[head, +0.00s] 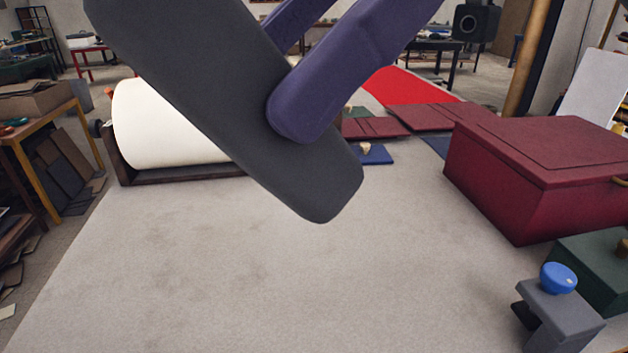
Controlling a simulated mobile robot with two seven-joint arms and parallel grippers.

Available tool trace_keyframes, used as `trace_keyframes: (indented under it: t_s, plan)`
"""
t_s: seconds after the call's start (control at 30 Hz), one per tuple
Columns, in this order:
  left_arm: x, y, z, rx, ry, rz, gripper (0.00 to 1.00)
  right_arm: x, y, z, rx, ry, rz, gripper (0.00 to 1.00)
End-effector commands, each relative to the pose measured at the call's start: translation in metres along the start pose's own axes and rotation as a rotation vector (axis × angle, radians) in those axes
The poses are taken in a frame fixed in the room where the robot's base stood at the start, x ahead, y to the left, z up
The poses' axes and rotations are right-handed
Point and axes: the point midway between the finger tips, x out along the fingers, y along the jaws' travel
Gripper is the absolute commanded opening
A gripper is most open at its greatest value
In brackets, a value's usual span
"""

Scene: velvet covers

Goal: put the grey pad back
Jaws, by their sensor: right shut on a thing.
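The grey pad (200,85) is a long, dark slab with rounded ends, held up close to the camera in the head view. It slants from the upper left down to the middle, and its upper end is cut off by the frame. My right gripper (287,80) comes in from the upper right with purple fingers, one in front of the pad and one partly hidden behind it. It is shut on the pad, which hangs clear above the table. My left gripper is not in view.
The light grey tabletop (250,270) is clear in the middle and front. A cream roll (165,125) lies in a dark holder at the back left. A dark red box (540,170), green block (595,270) and grey clamp with blue knob (558,310) stand right. Flat red pieces (435,117) lie behind.

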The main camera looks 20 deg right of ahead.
Motion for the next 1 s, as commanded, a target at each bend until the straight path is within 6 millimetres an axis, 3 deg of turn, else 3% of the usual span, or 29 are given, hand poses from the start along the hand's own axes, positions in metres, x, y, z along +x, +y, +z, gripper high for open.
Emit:
trace_keyframes:
  t_s: [0.03, 0.23, 0.47, 0.5, 0.8, 1.0]
  plan:
    - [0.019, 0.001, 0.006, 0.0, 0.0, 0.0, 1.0, 0.013, 0.006, 0.014, -0.052, -0.063, -0.05, 0.0]
    - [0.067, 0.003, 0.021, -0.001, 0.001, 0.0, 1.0, 0.044, 0.02, 0.071, -0.36, -0.403, -0.297, 0.0]
    - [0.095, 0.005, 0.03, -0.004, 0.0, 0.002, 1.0, 0.044, 0.031, 0.115, -0.631, -0.623, -0.409, 0.0]
    - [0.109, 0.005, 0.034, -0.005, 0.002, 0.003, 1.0, 0.046, 0.035, 0.133, -0.704, -0.672, -0.43, 0.0]
    - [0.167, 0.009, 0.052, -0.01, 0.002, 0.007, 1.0, 0.013, 0.052, 0.215, -1.059, -0.894, -0.442, 0.0]
    - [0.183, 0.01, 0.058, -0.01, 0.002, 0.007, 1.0, -0.009, 0.054, 0.236, -1.135, -0.945, -0.417, 0.0]
